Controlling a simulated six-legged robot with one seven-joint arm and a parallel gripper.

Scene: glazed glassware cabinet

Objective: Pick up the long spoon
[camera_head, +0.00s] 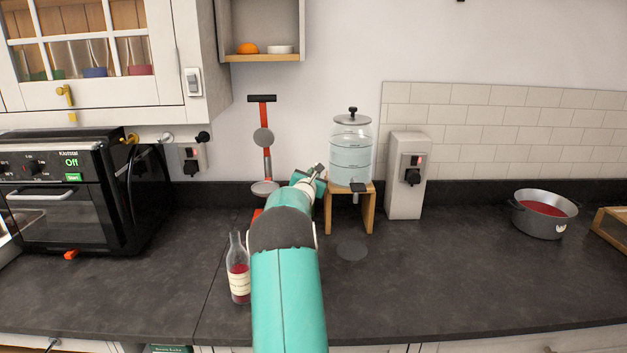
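I cannot make out a long spoon for certain in this view. My teal arm reaches up from the bottom middle, over the counter. My gripper (318,171) is at its far end, small and partly hidden by the arm, just left of the glass dispenser in the picture. I cannot tell whether its fingers are open or shut, and no held object is clear. A tall red and grey device (265,145) with a black top bar stands against the wall, left of my gripper. Its foot is partly hidden behind my arm.
A glass dispenser (350,150) stands on a wooden stand (367,212). A bottle of red liquid (238,270) stands left of my arm. A black oven (60,205) is at left, a pot (541,226) at right. The counter's right middle (450,270) is clear.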

